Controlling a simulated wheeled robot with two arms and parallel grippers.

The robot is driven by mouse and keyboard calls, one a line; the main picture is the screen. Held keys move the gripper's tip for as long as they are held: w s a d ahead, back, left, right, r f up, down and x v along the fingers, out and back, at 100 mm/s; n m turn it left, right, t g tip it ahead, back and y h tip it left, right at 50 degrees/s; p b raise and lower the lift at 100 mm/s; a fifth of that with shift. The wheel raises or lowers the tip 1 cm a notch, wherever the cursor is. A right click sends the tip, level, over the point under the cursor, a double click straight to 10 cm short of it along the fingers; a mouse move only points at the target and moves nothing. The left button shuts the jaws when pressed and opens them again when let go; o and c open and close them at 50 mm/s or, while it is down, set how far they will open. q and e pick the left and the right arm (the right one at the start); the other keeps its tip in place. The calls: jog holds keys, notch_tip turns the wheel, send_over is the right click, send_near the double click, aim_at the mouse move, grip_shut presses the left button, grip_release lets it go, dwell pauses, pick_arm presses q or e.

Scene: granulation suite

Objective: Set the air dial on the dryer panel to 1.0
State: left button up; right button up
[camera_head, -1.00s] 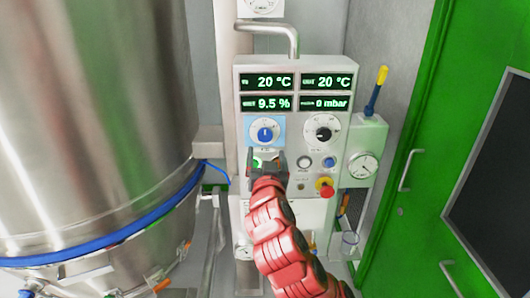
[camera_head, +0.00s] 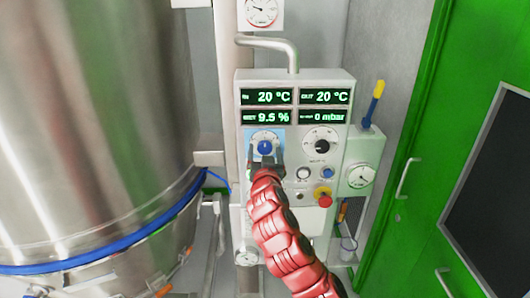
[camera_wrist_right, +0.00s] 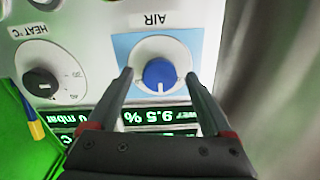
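The dryer panel (camera_head: 299,185) is a pale box with green displays reading 20 °C, 20 °C, 9.5 % and 0 mbar. The air dial (camera_head: 265,148) is a blue knob on a light blue plate at the panel's left; it also shows in the right wrist view (camera_wrist_right: 160,73), under the label AIR, upside down there. My right gripper (camera_head: 265,158) is at the dial. In the right wrist view its fingers (camera_wrist_right: 158,82) are open, one on each side of the blue knob with gaps between. The dial's scale marks are too small to read. My left gripper is not in view.
The black HEAT dial (camera_head: 321,146) sits right of the air dial. Below are buttons and a red emergency knob (camera_head: 323,196). A large steel vessel (camera_head: 90,110) stands left. A gauge (camera_head: 360,174) and a green door (camera_head: 410,150) are at right.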

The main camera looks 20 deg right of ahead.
grip_shut()
jog(key=shift+f+n, duration=0.1)
jog(key=shift+n, duration=0.2)
jog(key=shift+f+n+b, duration=0.1)
jog(key=shift+n+b, duration=0.7)
jog(key=shift+n, duration=0.2)
jog(key=n, duration=0.2)
jog(key=shift+n+b, duration=0.35)
jog(key=shift+n, duration=0.05)
jog(key=n, duration=0.2)
jog(key=shift+n, duration=2.2)
